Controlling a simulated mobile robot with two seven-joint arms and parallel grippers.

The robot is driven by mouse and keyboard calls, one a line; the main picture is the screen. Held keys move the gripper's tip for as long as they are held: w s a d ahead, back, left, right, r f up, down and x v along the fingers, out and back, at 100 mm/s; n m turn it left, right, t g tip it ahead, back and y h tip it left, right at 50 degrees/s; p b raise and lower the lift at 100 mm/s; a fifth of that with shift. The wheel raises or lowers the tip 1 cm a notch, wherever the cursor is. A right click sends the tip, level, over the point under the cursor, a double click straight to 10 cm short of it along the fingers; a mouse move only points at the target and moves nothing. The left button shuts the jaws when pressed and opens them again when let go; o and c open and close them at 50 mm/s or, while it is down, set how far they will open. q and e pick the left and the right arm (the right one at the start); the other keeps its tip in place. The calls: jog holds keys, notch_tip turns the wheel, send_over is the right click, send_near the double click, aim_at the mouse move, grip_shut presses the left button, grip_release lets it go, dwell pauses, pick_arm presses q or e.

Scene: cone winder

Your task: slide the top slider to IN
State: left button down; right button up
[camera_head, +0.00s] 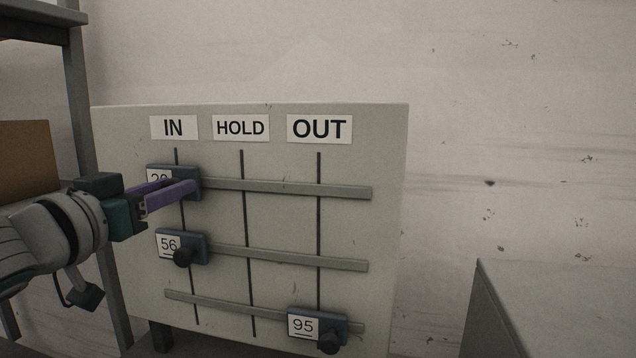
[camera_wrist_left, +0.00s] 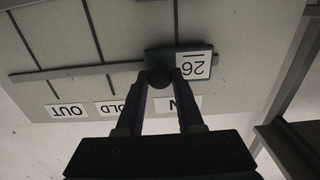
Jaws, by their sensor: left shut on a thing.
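The top slider is a dark blue block (camera_head: 194,176) with a white number label, partly hidden by my gripper in the head view. It sits at the left end of the top rail (camera_head: 290,188), on the vertical line under the IN label (camera_head: 173,128). The left wrist view shows the label reading 26 and the slider's round black knob (camera_wrist_left: 160,77). My left gripper (camera_head: 186,190) comes in from the left, with its purple fingers shut on the knob. It also shows in the left wrist view (camera_wrist_left: 161,82). My right gripper is not in view.
Below, slider 56 (camera_head: 195,247) is on the IN line and slider 95 (camera_head: 332,319) is on the OUT line. The HOLD (camera_head: 241,128) and OUT (camera_head: 319,129) labels head the other lines. A shelf post (camera_head: 82,100) stands left of the panel. A grey cabinet (camera_head: 560,305) is at lower right.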

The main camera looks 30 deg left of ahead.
pick_arm(q)
jog(key=shift+a, duration=0.2)
jog(key=c, duration=0.5)
grip_release()
jog(key=shift+s, duration=0.1)
jog(key=shift+c, duration=0.2)
jog(key=b+v, duration=0.1)
jog(key=v, duration=0.9)
jog(key=shift+f, duration=0.1)
